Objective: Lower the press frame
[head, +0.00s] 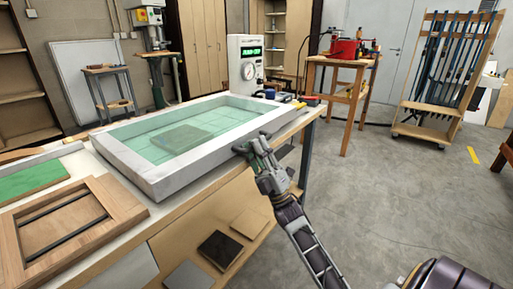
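The press frame (190,168) is a pale grey rectangular frame with a see-through greenish sheet (210,118) across it. It lies roughly flat over the workbench; I cannot tell whether it rests fully on the top. A blurred grey-green block (180,138) shows through the sheet. My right gripper (252,146) is at the near right side of the frame, its fingertips against or just beside the outer edge. Whether its fingers are closed on the edge cannot be made out. My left gripper is not in view.
A control box (247,62) with a green display and dial stands behind the frame. A wooden frame with dark bars (65,232) and a green board (30,180) lie at the left. Several flat tiles (220,248) lie below the bench top.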

